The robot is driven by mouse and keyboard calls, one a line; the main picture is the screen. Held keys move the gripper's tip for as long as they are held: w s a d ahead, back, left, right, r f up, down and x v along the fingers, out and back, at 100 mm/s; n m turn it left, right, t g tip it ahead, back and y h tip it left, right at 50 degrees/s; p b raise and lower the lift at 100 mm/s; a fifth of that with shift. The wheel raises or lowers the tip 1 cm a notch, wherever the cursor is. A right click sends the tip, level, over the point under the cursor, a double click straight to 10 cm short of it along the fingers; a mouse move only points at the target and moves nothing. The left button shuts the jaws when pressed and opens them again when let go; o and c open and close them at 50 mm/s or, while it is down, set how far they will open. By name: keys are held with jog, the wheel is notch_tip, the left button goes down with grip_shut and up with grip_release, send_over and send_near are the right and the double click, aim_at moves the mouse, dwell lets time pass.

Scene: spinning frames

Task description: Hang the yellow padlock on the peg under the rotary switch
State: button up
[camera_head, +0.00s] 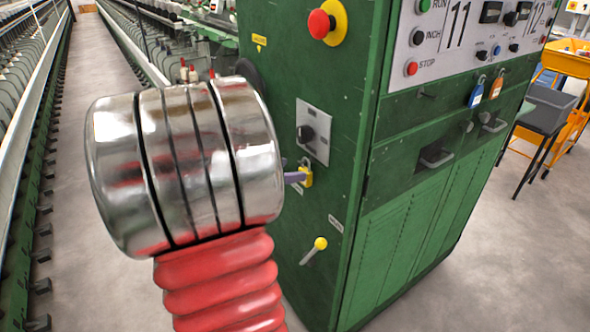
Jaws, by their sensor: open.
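The yellow padlock (306,177) is at the green cabinet's left face, just below the rotary switch (306,134) on its pale plate. Its shackle rises to a small spot under the plate, where the peg would be; I cannot make out the peg itself or whether the shackle is around it. My gripper (295,177) is mostly hidden behind my shiny wrist. Only a purple finger part shows, reaching to the padlock's left side. The gripper is open; whether the finger touches the padlock is unclear.
The green cabinet (410,220) fills the middle. A red emergency button (320,23) is above the switch, and a yellow-knobbed lever (320,243) sticks out below. Blue (476,95) and orange (496,88) padlocks hang on the front face. A clear aisle floor (90,120) lies left.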

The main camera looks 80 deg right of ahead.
jog(key=v, duration=0.9)
jog(key=shift+w+a, duration=0.1)
jog(key=shift+w, duration=0.05)
dwell(0.5)
jog(key=w+a+f+m+t+y, duration=0.3)
jog(key=a+f+m, duration=0.2)
jog(key=a, duration=0.4)
jog(key=w+a+f+m+t+y, duration=0.25)
jog(key=a+f+m, duration=0.2)
jog(key=a, duration=0.35)
jog(key=w+a+r+t+y, duration=0.1)
jog(key=w+a+r+t, duration=0.1)
jog(key=a, duration=0.7)
jog(key=w+a+r+m+t+y, duration=0.1)
jog(key=a+r+t+y, duration=0.1)
jog(key=a, duration=0.7)
jog(key=w+a+r+t+y, duration=0.2)
jog(key=a+t, duration=0.1)
jog(key=a, duration=0.6)
jog(key=shift+w+a+r+t, duration=0.2)
jog(key=shift+w+r+t, duration=0.05)
jog(key=shift+w+t, duration=0.1)
